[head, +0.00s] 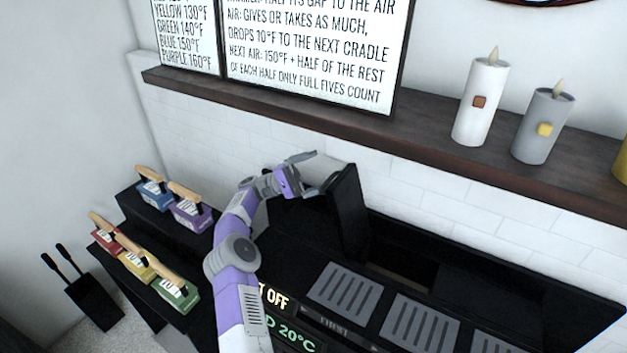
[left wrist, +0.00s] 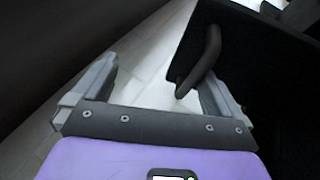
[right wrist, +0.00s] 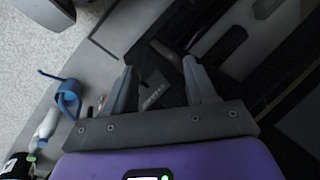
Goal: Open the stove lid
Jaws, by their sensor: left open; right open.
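The black stove lid (head: 350,213) stands steeply raised at the left end of the black stove (head: 285,240), beside a dark opening (head: 398,262). My left gripper (head: 314,172) is open just left of the lid's upper part. In the left wrist view the lid (left wrist: 255,70) fills the right side, and its curved black handle (left wrist: 207,62) reaches in by the right finger of my open left gripper (left wrist: 160,88). I cannot tell whether they touch. My right gripper (right wrist: 160,88) is open with nothing seen between its fingers; it is out of the head view.
A dark shelf (head: 440,150) with candles (head: 482,100) runs along the wall above the stove. Grey slotted plates (head: 345,292) lie along the stove's front. Several coloured wooden-handled blocks (head: 190,210) stand on black steps at left.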

